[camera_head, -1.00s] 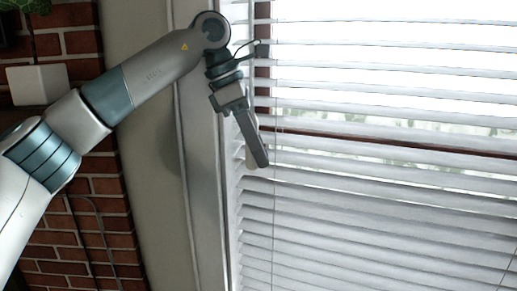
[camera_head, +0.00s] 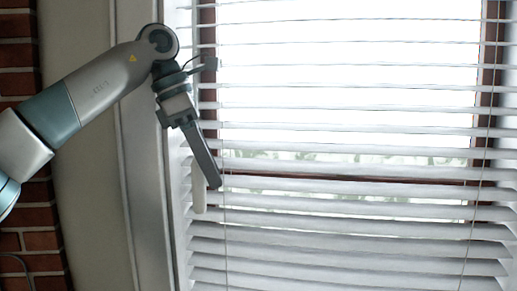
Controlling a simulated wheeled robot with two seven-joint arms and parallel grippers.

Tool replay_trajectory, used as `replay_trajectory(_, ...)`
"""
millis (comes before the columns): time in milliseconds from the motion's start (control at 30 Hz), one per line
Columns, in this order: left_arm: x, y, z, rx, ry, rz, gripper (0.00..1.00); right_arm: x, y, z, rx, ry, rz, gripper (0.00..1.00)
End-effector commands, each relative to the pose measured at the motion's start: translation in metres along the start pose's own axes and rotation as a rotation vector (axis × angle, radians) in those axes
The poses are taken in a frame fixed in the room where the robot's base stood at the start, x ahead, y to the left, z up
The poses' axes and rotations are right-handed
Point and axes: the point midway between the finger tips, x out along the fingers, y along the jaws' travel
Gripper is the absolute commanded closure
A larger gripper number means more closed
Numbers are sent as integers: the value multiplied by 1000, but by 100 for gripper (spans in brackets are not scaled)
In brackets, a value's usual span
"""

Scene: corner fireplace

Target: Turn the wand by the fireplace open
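The wand (camera_head: 199,190) is a short pale rod hanging upright at the left edge of the white window blind (camera_head: 350,190). Its lower end shows below and left of my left gripper's dark finger; its upper part is hidden behind the gripper. My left gripper (camera_head: 210,180) points down and slightly right in front of the blind. Only one finger shows clearly, so its opening and any grip on the wand cannot be told. The slats lie with bright gaps between them in the upper part. My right gripper is not in view.
A pale window frame and wall strip (camera_head: 145,220) run down left of the blind. A red brick wall (camera_head: 25,240) stands at the far left. Thin cords (camera_head: 476,190) hang in front of the slats. The area right of my gripper is free.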

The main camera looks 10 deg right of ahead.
Motion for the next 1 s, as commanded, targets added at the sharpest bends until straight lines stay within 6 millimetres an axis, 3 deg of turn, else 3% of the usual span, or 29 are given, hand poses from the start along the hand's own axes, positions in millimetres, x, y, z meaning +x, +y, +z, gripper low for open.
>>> replay_trajectory(167,-4,-19,33,4,1,1,61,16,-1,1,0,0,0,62)
replay_trajectory(500,-18,-46,87,1,1,0,61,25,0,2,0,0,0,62)
replay_trajectory(700,-22,-54,101,0,1,0,61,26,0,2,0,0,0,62)
replay_trajectory(1000,-22,-55,103,0,1,-1,61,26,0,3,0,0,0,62)
